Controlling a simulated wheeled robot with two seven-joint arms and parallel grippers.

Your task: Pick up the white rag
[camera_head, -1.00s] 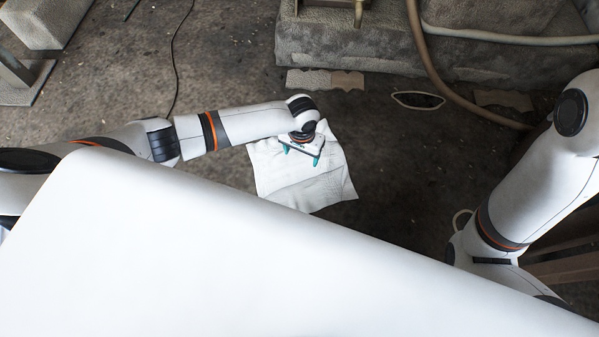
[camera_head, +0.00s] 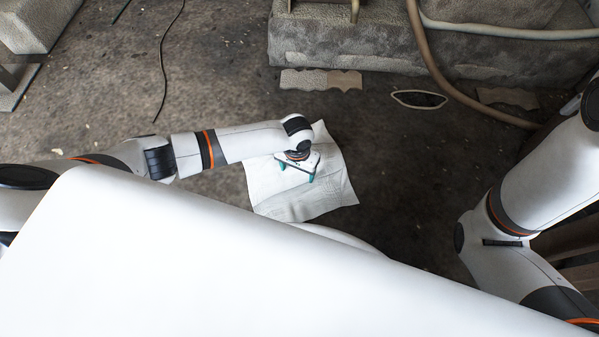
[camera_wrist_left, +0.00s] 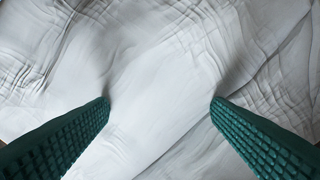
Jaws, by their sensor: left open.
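The white rag (camera_head: 325,190) lies spread on the dark floor in the head view, with slight wrinkles. My left gripper (camera_head: 296,173) is above the rag, pointing down, with its teal fingers apart. In the left wrist view the rag (camera_wrist_left: 160,90) fills nearly the whole picture, and the green ridged fingers of the left gripper (camera_wrist_left: 160,103) stand wide apart with only rag surface between them. I cannot tell for sure whether the fingertips touch the cloth. My right arm is at the right of the head view; its gripper is not visible.
A grey block (camera_head: 430,55) with a brown hose (camera_head: 437,70) stands at the back. A black-and-white loop (camera_head: 419,99) and a flat tan piece (camera_head: 320,80) lie before it. A thin black cable (camera_head: 163,60) lies at the back left. Floor right of the rag is clear.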

